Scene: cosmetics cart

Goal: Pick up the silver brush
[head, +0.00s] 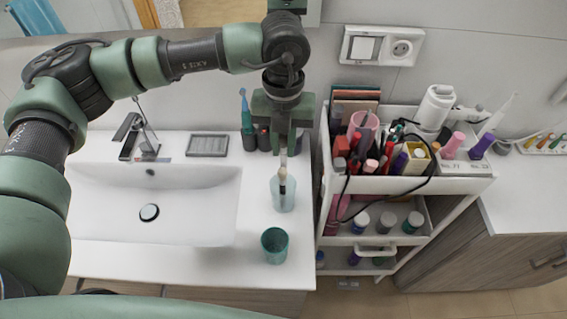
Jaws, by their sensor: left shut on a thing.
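My left gripper (284,148) points straight down over the counter to the right of the sink. It is shut on the upper end of a slim silver brush (283,172). The brush hangs upright below the fingers, and its lower part is in or behind the rim of a clear, pale-blue cup (282,197). I cannot tell whether it touches the bottom of the cup. The fingers hide the top of the brush. My right gripper is out of view.
A teal cup (274,245) stands nearer on the counter. A holder with a teal toothbrush (247,112) is behind, left of the gripper. The white cart (400,185), crowded with cosmetics, stands to the right. The sink (180,205) is left, with a faucet (135,140).

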